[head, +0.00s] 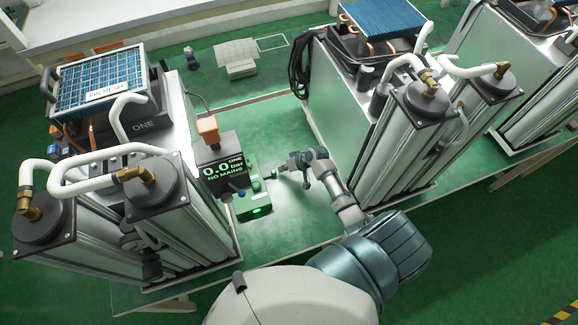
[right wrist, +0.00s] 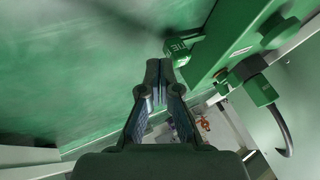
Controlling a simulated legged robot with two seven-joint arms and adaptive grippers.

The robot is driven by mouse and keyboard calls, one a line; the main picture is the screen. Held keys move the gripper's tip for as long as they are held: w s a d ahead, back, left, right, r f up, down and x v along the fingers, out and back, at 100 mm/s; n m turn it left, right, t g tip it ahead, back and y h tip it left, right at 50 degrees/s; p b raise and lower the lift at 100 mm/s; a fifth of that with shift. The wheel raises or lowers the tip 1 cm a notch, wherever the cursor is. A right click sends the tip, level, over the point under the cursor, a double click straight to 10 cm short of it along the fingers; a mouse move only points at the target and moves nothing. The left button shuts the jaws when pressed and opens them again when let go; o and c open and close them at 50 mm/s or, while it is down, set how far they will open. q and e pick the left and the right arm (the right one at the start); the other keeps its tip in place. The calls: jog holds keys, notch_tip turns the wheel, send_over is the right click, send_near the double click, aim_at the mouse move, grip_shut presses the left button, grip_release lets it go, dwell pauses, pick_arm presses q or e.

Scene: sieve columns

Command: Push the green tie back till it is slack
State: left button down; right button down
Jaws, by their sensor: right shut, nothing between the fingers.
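A green tie (right wrist: 180,46), a short knob lettered "TIE", sticks out from the side of a green block (right wrist: 235,50) in the right wrist view. The block also shows in the head view (head: 254,207), below the display unit, with a green light on it. My right gripper (right wrist: 158,68) is shut and empty. Its fingertips are just beside the tie in the picture; I cannot tell whether they touch it. In the head view my right gripper (head: 295,168) is right of the block, low over the green bench. My left gripper is not in view.
A display (head: 220,172) reads "0.0 bar NO MAINS". A column unit marked ONE (head: 160,190) stands left, another column unit (head: 400,150) right.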

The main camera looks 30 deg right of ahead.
aim_at(272, 173)
jog(key=shift+w+a+f, duration=0.15)
jog(key=shift+w+f, duration=0.1)
jog(key=shift+f, duration=0.15)
jog(key=a, duration=0.2)
jog(key=w+a+p, duration=0.1)
jog(key=a, duration=0.1)
jog(key=shift+a+r, duration=0.1)
jog(key=shift+p, duration=0.3)
